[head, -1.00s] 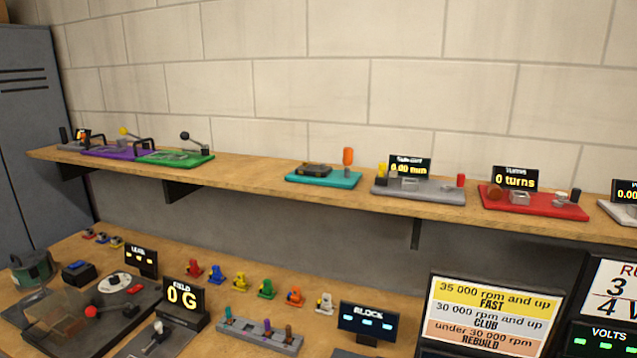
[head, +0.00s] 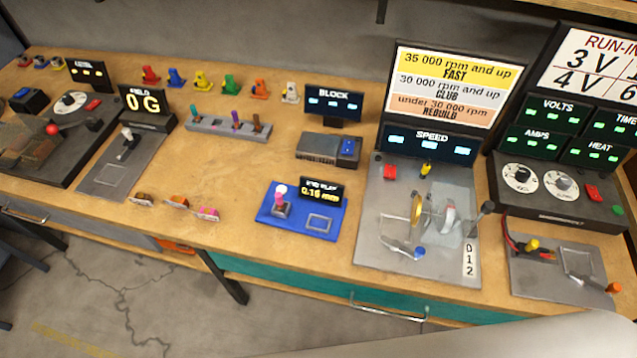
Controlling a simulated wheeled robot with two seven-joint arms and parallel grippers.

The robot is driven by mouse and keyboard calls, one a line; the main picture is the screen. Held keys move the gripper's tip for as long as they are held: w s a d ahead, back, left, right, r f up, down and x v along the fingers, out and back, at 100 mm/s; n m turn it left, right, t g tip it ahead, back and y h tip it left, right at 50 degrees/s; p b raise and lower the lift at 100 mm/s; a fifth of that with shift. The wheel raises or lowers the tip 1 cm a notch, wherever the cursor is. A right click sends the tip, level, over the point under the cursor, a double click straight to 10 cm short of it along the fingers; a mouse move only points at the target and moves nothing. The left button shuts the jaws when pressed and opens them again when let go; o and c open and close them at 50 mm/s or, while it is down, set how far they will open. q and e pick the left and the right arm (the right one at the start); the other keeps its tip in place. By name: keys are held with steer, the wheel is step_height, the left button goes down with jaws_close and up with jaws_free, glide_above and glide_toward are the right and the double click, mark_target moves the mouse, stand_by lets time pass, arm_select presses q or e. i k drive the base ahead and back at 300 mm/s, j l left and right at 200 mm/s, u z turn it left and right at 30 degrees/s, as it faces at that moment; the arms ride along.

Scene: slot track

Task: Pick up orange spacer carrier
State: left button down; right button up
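An orange piece (head: 259,89) stands upright on the wooden bench, in a row with red, blue, yellow, green and white pieces of like shape. A second small piece with orange on it (head: 177,202) lies near the bench's front edge, between a brown one (head: 142,199) and a pink one (head: 208,213). I cannot tell from their look which of the two is the orange spacer carrier. Neither of my grippers is in view.
The grey rack (head: 228,126) with coloured pegs stands in front of the row. A blue plate (head: 300,211) with a pink-topped knob lies right of the front pieces. The speed tester (head: 420,220) is further right. Bare bench lies between rack and front pieces.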

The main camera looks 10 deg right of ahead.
mark_target(178, 202)
steer(key=k+j+u, duration=0.15)
steer(key=k+j, duration=0.25)
steer(key=k+j+u, duration=0.2)
steer(key=k+j, duration=0.15)
steer(key=j, duration=0.15)
